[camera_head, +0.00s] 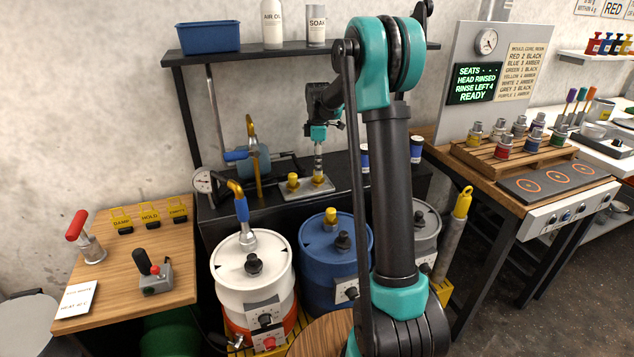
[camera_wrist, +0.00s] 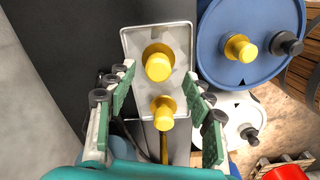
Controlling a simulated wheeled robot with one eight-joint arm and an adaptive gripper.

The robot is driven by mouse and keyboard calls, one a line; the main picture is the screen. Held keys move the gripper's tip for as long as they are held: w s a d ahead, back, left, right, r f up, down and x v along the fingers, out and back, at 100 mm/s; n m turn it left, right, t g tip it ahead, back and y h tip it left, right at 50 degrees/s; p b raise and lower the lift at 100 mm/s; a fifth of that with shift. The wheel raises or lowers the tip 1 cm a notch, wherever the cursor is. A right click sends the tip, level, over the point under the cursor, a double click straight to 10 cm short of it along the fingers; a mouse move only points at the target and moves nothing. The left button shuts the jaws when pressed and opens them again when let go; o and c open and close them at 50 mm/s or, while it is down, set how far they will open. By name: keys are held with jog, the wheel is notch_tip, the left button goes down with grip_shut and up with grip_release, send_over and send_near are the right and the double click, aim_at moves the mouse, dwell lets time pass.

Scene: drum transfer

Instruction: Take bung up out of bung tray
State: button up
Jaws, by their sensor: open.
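The bung tray (camera_head: 322,183) is a shallow metal tray on the dark bench, also in the wrist view (camera_wrist: 130,42). A yellow bung (camera_head: 292,181) stands at its left in the head view. The wrist view shows one yellow bung (camera_wrist: 158,65) inside the tray, just past the fingertips, and a second yellow bung (camera_wrist: 163,112) nearer, framed by the fingers. My gripper (camera_head: 318,172) points down over the tray, right of the visible bung in the head view. In the wrist view my gripper (camera_wrist: 157,84) is open, with clear gaps beside both bungs. Its height above them is unclear.
A blue drum (camera_head: 318,262) with a yellow bung (camera_head: 331,217) and a white drum (camera_head: 240,275) stand before the bench. A gauge (camera_head: 204,182) and a yellow-handled pump (camera_head: 256,160) are left of the tray. A shelf (camera_head: 270,53) hangs above.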

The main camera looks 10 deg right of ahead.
jog(key=shift+w+d+f, duration=0.1)
jog(key=shift+f, duration=2.75)
jog(key=c, duration=1)
jog(key=shift+o, duration=0.2)
jog(key=shift+r, duration=0.1)
notch_tip(320, 180, up, 13)
